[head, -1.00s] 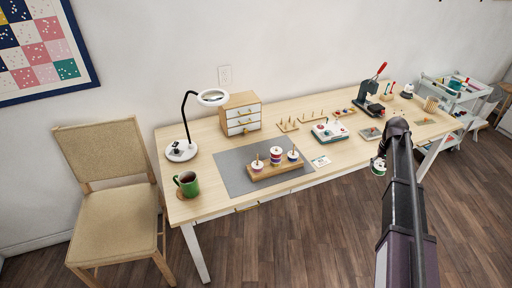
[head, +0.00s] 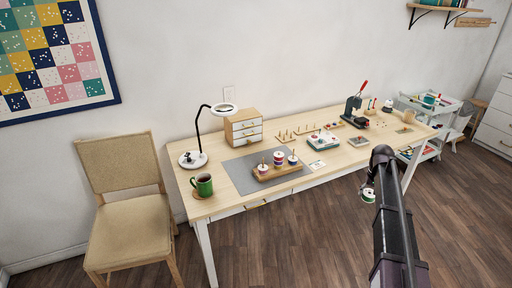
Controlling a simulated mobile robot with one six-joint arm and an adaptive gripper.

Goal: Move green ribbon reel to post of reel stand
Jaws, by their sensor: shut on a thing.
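The green ribbon reel (head: 368,195), white-flanged with a green band, hangs at the end of my arm, off the table's front edge on the right. My gripper (head: 368,184) is shut on it; the fingers are small and partly hidden by my arm. The reel stand (head: 285,173) is a wooden base on the grey mat, with posts. Small reels sit on its posts: a purple-toned one (head: 262,168) at left, a taller stack (head: 279,159) in the middle, and one with blue (head: 292,160) at right. My gripper is well to the right of the stand, apart from it.
The grey mat (head: 237,174) lies on the long table (head: 222,199). A green mug (head: 203,185), ring lamp (head: 192,160) and drawer box (head: 243,127) stand at left. A press (head: 353,108) stands farther right. A chair (head: 133,225) is beside the table; the floor in front is clear.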

